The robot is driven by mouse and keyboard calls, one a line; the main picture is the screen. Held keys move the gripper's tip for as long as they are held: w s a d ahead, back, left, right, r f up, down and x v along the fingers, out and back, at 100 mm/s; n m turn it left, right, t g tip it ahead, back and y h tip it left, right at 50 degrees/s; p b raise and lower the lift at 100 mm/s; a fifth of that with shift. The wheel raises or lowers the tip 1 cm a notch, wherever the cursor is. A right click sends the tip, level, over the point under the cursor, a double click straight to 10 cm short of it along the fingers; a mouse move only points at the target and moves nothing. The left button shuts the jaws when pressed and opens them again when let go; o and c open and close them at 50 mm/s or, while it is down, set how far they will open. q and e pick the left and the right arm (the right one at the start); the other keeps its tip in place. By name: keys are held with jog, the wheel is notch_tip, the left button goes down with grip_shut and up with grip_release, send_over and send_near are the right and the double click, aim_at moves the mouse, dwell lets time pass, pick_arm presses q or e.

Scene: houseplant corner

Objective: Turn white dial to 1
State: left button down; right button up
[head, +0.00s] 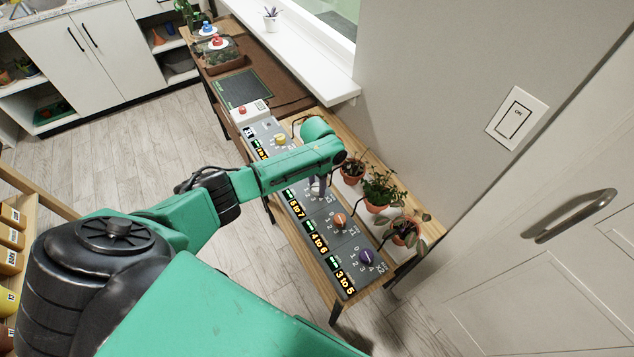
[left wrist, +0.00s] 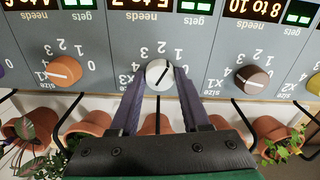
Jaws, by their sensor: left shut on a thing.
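The white dial (left wrist: 159,76) sits on the grey control panel (left wrist: 115,62), in the middle of the left wrist view. A dark pointer line on its face slants toward the upper right of that view, between the printed numbers; I cannot read exactly which number it points at. The two dark fingers of my left gripper (left wrist: 160,82) are shut on the dial, one on each side. In the head view my left gripper (head: 317,187) reaches down onto the panel at the "5 to 7" section and mostly hides the dial. My right gripper is not in view.
An orange dial (head: 340,221) and a purple dial (head: 367,257) are nearer on the panel. A brown dial (left wrist: 253,80) and a yellow dial (head: 280,140) are on the other side. Potted plants (head: 378,190) stand close behind, by the wall. The floor (head: 130,150) is clear.

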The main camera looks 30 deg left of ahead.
aim_at(317, 187)
pick_arm(q)
jog(key=shift+m, duration=1.2)
jog(key=shift+c, duration=1.8)
grip_release()
notch_tip(317, 187, up, 15)
jog(key=shift+f, duration=0.2)
